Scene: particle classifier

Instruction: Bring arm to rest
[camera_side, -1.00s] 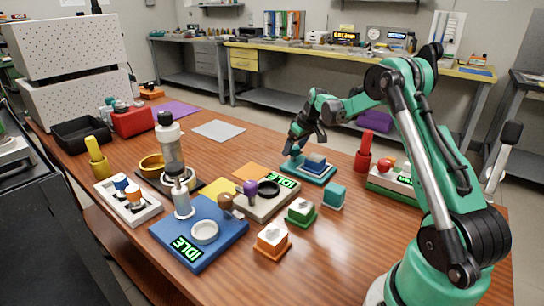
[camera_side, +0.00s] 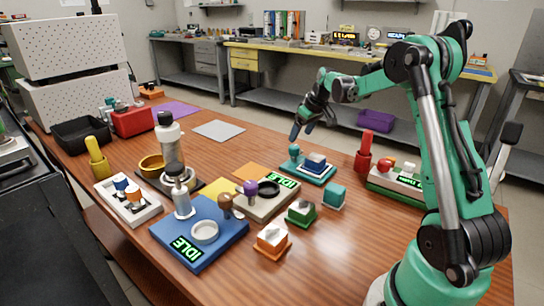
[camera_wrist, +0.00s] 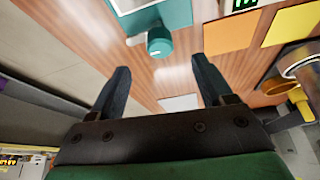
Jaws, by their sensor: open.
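My gripper (camera_side: 302,129) hangs above the wooden table, up and slightly beyond the teal-based tray (camera_side: 322,178) with a blue and white block on it. In the wrist view my gripper (camera_wrist: 158,80) shows two dark fingers spread apart with nothing between them. A teal knob (camera_wrist: 159,41) on the edge of the teal tray shows beyond the fingertips. The knob also stands at the tray's left end in the side view (camera_side: 294,154). The fingers are apart from it.
A blue board (camera_side: 215,250) with an IDLE display, a green block (camera_side: 301,212), an orange block (camera_side: 271,242) and a teal cube (camera_side: 334,196) stand nearby. A red peg (camera_side: 366,150) stands right of the tray. The table behind the tray is mostly clear.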

